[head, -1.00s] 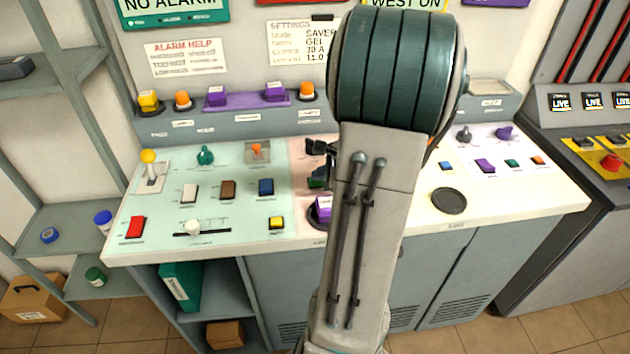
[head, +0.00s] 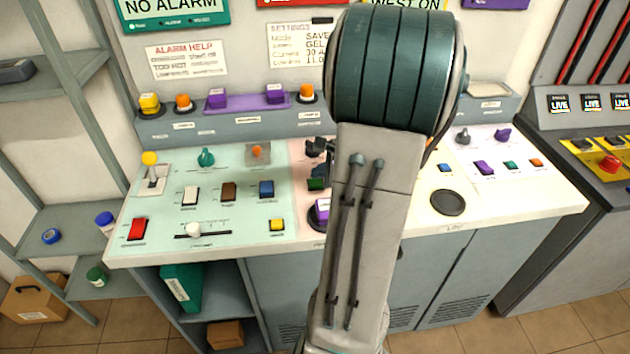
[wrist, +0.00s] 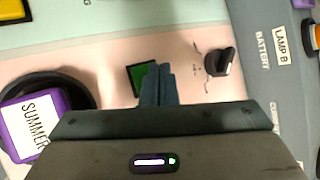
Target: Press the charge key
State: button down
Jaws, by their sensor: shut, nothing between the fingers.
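A green key (wrist: 141,78) in a dark frame sits on the pink panel in the wrist view; it also shows in the head view (head: 316,184), just left of my arm. I cannot read a label that marks it as the charge key. My gripper (wrist: 158,70) is shut and empty. Its fingers overlap the right side of the green key in the wrist view, and I cannot tell whether they touch it. In the head view my arm hides most of the gripper and part of the pink panel.
A black knob (wrist: 220,61) stands right of the fingers. A purple block labelled SUMMER (wrist: 32,125) is at the left, by a dark round ring. A yellow key (head: 277,225), a blue key (head: 266,188) and a red key (head: 137,229) sit on the pale green panel.

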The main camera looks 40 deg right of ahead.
aim_at(317, 185)
jog(key=shift+r, duration=0.1)
notch_tip(317, 185, up, 5)
jog(key=p, duration=0.3)
jog(key=shift+p, duration=0.4)
dwell(0.5)
jog(key=shift+a, duration=0.4)
jog(key=s+a+r+n+g+y, duration=0.1)
jog(key=a+r+n+g+y, duration=0.2)
jog(key=a+n, duration=0.95)
jog(key=s+a+r+n+g+h, duration=0.1)
jog(key=s+a+n+h, duration=0.1)
jog(key=s+a+n, duration=0.4)
jog(key=s+a+r+n+g+h, duration=0.2)
jog(key=s+a+n, duration=0.3)
jog(key=a+n, duration=0.1)
jog(key=shift+s+a+r+h, duration=0.3)
jog(key=shift+s+a, duration=0.05)
jog(key=shift+a, duration=0.35)
